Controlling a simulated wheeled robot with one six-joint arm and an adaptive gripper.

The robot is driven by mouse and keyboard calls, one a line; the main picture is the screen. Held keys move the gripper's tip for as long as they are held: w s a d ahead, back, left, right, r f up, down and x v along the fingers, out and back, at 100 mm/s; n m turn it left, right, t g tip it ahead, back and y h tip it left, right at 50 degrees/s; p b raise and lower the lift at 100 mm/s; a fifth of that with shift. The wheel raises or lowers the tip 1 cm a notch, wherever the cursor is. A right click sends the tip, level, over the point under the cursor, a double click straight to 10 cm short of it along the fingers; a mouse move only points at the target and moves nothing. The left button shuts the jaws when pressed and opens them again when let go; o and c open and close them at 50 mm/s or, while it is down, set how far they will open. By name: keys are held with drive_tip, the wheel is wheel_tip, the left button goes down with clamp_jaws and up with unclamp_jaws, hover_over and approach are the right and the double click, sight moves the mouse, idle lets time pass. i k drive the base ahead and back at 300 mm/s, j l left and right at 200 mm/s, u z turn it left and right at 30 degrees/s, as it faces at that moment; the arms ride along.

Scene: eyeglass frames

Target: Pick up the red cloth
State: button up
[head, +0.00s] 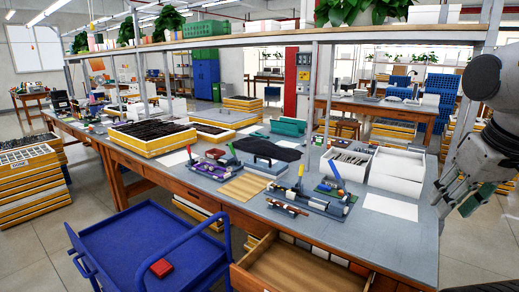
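A small red cloth (161,267), folded into a compact shape, lies on the top tray of a blue cart (125,240) at the lower left. My gripper (453,203) hangs at the right edge of the head view, beside the right end of the workbench. Its fingers look spread apart, with nothing visible between them. It is far to the right of the cloth and not touching it.
A long wooden workbench (222,187) runs behind the cart, with trays, tools and white boxes (398,164) on it. An open wooden drawer (300,268) juts out right of the cart. A shelf (270,38) spans above the bench. Stacked yellow trays (28,185) stand at left.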

sight(161, 268)
drive_tip(key=u, duration=1.45)
drive_tip(key=j+u, duration=0.85)
drive_tip(key=i+j+u, duration=0.2)
drive_tip(key=i+j, duration=0.25)
drive_tip(key=i+j+u, duration=0.2)
drive_tip(key=i+j, duration=0.15)
drive_tip(key=i, duration=0.3)
drive_tip(key=i+z, duration=0.25)
drive_tip(key=i, duration=0.35)
drive_tip(key=i+j+z, duration=0.25)
drive_tip(key=i, duration=0.3)
drive_tip(key=i+l+z, duration=0.1)
drive_tip(key=i+z, duration=0.2)
drive_tip(key=z, duration=0.15)
drive_tip(key=i+z, duration=0.55)
drive_tip(key=z, duration=0.3)
drive_tip(key=i+j+z, duration=0.25)
drive_tip(key=z, duration=0.15)
